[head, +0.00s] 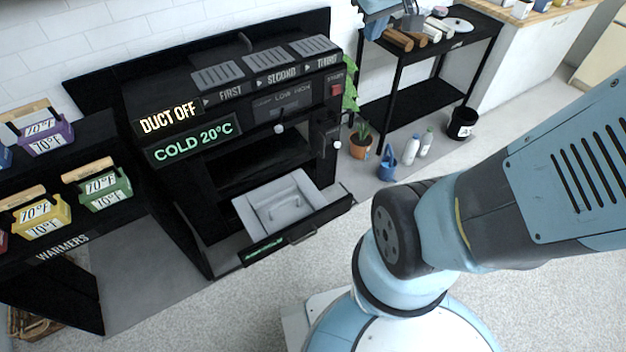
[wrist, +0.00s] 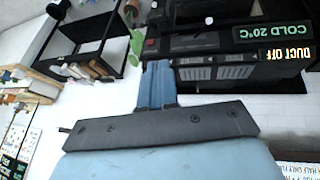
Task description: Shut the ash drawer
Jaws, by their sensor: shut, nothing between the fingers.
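The ash drawer (head: 318,222) is pulled well out of the lower front of the black stove (head: 180,190) in the head view. It has a dark front with a small green label, too small to read, and a bar handle. A grey pan (head: 262,203) with a raised handle sits in it. I cannot make out the drawer in the wrist view. My gripper (wrist: 157,66) shows in the wrist view with its blue fingers together, empty.
A black warmer rack (head: 60,262) with colored bins stands left of the stove. A potted plant (head: 360,145), a blue watering can (head: 387,165), white bottles (head: 418,146) and a black bucket (head: 461,123) stand at the right. The floor before the drawer is clear.

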